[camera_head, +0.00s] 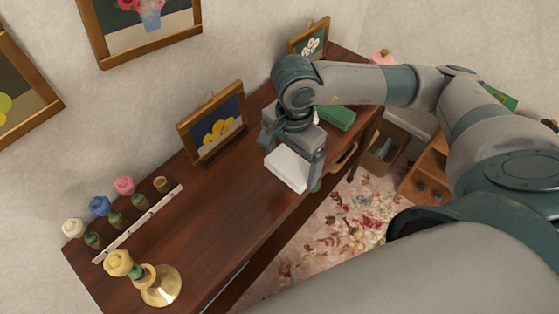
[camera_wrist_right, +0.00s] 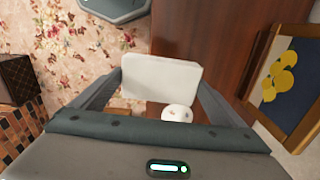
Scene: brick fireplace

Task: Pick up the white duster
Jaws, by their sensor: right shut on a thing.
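The white duster (camera_head: 287,168) is a pale block at the front edge of the dark wooden table (camera_head: 225,215). My right gripper (camera_head: 292,153) is over it from above, its fingers on either side. In the right wrist view, the duster (camera_wrist_right: 160,77) spans the gap between both fingertips (camera_wrist_right: 158,84), and the gripper is shut on it. I cannot tell whether the duster is clear of the tabletop. My left gripper is not in view.
A framed yellow-fruit picture (camera_head: 212,122) stands behind the gripper. A green box (camera_head: 336,117) lies to the right. Coloured bottles along a white strip (camera_head: 138,223) and a brass candlestick (camera_head: 160,287) stand left. A small white round thing (camera_wrist_right: 177,112) is near the duster.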

